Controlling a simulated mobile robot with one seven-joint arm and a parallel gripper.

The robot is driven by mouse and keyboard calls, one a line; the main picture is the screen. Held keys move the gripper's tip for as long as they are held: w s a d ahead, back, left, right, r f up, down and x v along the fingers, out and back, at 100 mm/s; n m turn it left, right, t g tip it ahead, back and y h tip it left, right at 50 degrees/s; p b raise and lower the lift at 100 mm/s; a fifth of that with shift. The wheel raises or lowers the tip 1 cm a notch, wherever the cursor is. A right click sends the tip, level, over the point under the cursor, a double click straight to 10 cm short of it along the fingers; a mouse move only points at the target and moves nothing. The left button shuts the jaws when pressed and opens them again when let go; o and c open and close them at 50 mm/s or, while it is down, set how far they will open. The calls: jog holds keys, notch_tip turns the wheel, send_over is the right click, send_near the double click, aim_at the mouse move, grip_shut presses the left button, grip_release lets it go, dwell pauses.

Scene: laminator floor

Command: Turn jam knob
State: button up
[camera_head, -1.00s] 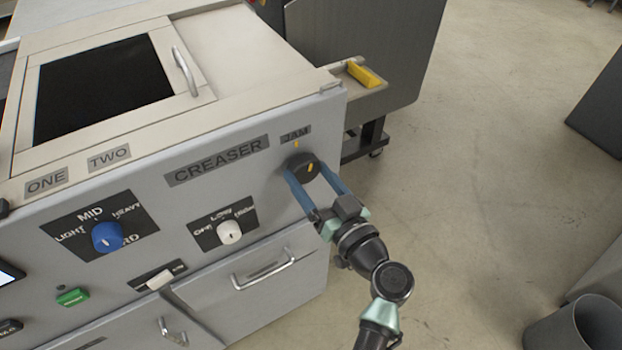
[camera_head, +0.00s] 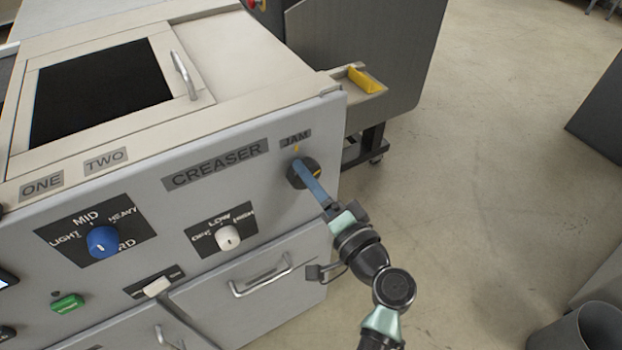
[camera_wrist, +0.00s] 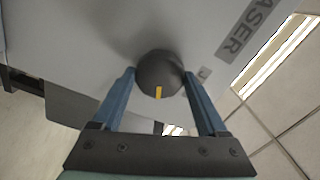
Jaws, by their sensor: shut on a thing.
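The jam knob (camera_head: 296,175) is a round black knob with a yellow pointer mark, on the machine's front panel below the JAM label (camera_head: 295,138). My gripper (camera_head: 303,172) has its blue fingers on the knob. In the wrist view the knob (camera_wrist: 159,72) sits between the two finger ends (camera_wrist: 160,78), one on each side, with its yellow mark (camera_wrist: 158,92) toward the gripper's palm. In the head view the fingers line up and hide part of the knob. A small yellow mark (camera_head: 296,149) on the panel sits just above the knob.
A blue knob (camera_head: 103,241), a white knob (camera_head: 228,237) and a green button (camera_head: 67,304) are on the same panel to the left. A drawer handle (camera_head: 262,276) sticks out below. A yellow block (camera_head: 363,79) lies on a side tray. Open floor is at right.

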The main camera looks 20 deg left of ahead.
jog(key=shift+m+p, duration=8.35)
jog(key=shift+m, duration=8.55)
jog(key=o, duration=1.3)
